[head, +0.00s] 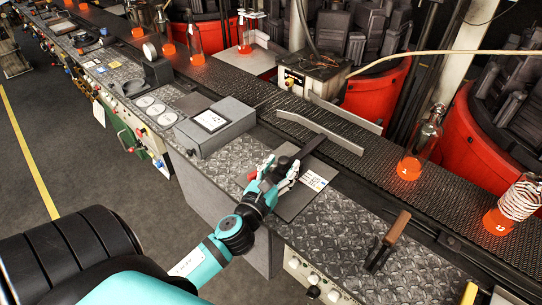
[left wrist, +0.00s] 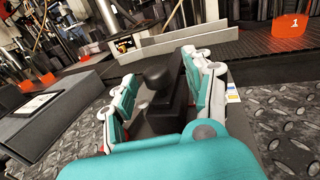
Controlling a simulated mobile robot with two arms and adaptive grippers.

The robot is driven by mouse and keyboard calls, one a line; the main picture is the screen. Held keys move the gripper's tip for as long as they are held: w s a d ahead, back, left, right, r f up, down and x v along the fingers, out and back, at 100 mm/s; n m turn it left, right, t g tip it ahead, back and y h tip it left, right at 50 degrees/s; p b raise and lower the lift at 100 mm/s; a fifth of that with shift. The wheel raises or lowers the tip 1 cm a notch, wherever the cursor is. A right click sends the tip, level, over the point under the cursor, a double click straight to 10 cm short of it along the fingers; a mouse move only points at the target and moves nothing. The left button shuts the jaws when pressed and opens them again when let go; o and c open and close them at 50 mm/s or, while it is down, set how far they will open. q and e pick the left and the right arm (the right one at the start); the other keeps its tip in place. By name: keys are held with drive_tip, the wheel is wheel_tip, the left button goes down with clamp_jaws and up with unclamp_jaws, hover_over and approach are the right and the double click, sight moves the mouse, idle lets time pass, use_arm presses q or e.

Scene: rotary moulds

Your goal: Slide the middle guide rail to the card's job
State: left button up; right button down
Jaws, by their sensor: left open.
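My left gripper (head: 277,172) is open over the grey plate (head: 299,201) on the near bench. In the left wrist view its fingers (left wrist: 160,75) stand on both sides of a black handle block (left wrist: 158,97); I cannot tell whether they touch it. A black bar runs from there toward the middle guide rail. That pale metal guide rail (head: 320,131) lies slanted at the conveyor's near edge, and it also shows in the left wrist view (left wrist: 175,44). A white card with dark marks (head: 314,180) lies on the plate right of the gripper, its print unreadable. My right gripper is out of view.
A grey box with a white display (head: 210,120) stands left of the gripper. A second rail (head: 345,114) lies across the conveyor (head: 375,168). Bottles with orange contents, one marked 1 (head: 410,166), stand on the belt. A brown-handled tool (head: 397,228) stands at right.

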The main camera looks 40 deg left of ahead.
use_arm(q)
drive_tip(key=s, duration=0.2)
drive_tip(key=s+d, duration=0.1)
drive_tip(key=s, duration=0.4)
drive_tip(key=shift+s+d, duration=0.25)
drive_tip(key=shift+s, duration=0.05)
